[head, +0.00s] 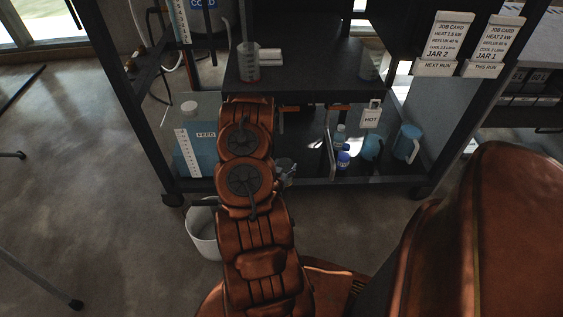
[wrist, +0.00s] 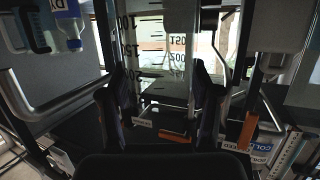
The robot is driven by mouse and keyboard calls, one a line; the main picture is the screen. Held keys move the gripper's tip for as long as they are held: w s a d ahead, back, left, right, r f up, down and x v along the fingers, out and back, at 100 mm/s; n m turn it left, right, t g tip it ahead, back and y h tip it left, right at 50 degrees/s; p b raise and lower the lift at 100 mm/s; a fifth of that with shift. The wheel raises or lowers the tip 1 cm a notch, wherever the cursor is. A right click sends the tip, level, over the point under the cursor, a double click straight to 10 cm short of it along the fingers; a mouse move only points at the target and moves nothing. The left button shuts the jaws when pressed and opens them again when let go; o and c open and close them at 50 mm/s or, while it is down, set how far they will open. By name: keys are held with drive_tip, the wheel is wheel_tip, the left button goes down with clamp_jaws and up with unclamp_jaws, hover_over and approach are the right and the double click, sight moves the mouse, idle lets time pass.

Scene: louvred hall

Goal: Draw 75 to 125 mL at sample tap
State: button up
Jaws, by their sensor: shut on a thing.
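In the wrist view, my gripper (wrist: 165,105) has its two dark fingers on either side of a clear graduated vessel (wrist: 150,62). The vessel's dark scale numbers appear inverted, and its body is see-through. I cannot make out a liquid level in it. In the head view, my orange arm reaches forward to the dark rack and hides my fingertips and what they hold. A clear beaker with red marks (head: 248,72) shows just beyond the arm's end, at the dark shelf; I cannot tell whether it is the same vessel. I cannot identify the sample tap.
A tank with a scale strip (head: 205,150) stands low left. Another clear vessel (head: 369,66) stands on the shelf (head: 310,65). A white bucket (head: 203,232) is on the floor.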

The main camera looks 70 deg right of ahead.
drive_tip(key=shift+s+d+f, duration=0.15)
drive_tip(key=shift+s, duration=0.25)
drive_tip(key=shift+w+d+f+b, duration=0.9)
drive_tip(key=shift+w+d, duration=0.4)
drive_tip(key=shift+d, duration=0.95)
drive_tip(key=shift+w+d+f+b, duration=0.8)
drive_tip(key=shift+w+d, duration=0.55)
drive_tip(key=shift+d, duration=0.95)
drive_tip(key=shift+w+d+f+b, duration=0.9)
drive_tip(key=shift+w+d, duration=0.4)
drive_tip(key=shift+d, duration=0.95)
drive_tip(key=o, duration=1.1)
drive_tip(key=shift+o, duration=0.2)
drive_tip(key=shift+r, duration=0.15)
drive_tip(key=p+v, duration=0.2)
drive_tip(key=v, duration=1)
drive_tip(key=shift+p, duration=0.35)
drive_tip(key=shift+w, duration=0.15)
